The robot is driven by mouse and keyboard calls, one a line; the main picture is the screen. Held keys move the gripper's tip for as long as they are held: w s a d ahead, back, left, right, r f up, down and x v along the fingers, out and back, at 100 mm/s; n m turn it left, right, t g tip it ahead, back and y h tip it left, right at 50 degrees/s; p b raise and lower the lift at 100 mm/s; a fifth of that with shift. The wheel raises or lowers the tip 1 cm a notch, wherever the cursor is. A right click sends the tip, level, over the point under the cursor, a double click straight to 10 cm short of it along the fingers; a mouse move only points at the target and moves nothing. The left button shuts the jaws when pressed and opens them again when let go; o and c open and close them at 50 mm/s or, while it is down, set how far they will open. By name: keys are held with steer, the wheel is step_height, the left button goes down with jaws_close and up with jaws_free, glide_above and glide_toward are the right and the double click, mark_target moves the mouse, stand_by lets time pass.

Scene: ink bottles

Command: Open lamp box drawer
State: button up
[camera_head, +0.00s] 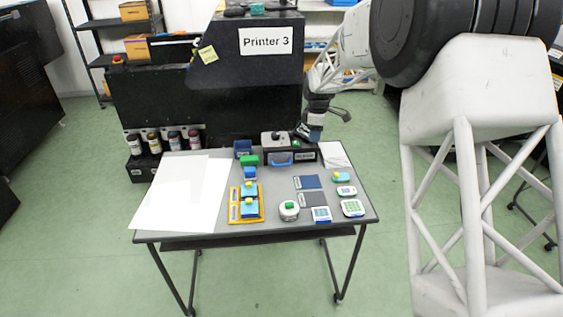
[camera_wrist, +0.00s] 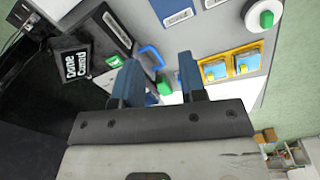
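The lamp box (camera_head: 306,150) is a black box at the back of the table, with a pale label and a blue handle (camera_head: 280,163) on its front. The drawer looks closed, though its gap is too small to make out. My gripper (camera_head: 312,135) is above the right part of the box.
The grey table (camera_head: 270,212) carries a yellow tray (camera_head: 238,207), white sheets (camera_head: 185,195), a round white device (camera_head: 289,211) and blue and grey pads. A printer (camera_head: 250,70) stands behind. Several ink bottles (camera_head: 174,140) stand at left.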

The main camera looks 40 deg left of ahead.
mark_target(281, 161)
steer(key=s+a+f+n, duration=0.1)
steer(key=a+f, duration=0.2)
steer(key=a, duration=0.1)
steer(key=s+a+f+n, duration=0.1)
steer(key=a+f, duration=0.2)
steer(key=a, duration=0.1)
steer(key=s+a+f+n, duration=0.1)
steer(key=a+f, duration=0.2)
steer(key=a, duration=0.2)
steer(key=shift+f, duration=0.1)
steer(key=shift+f, duration=0.15)
steer(key=shift+f, duration=3.75)
jaws_close()
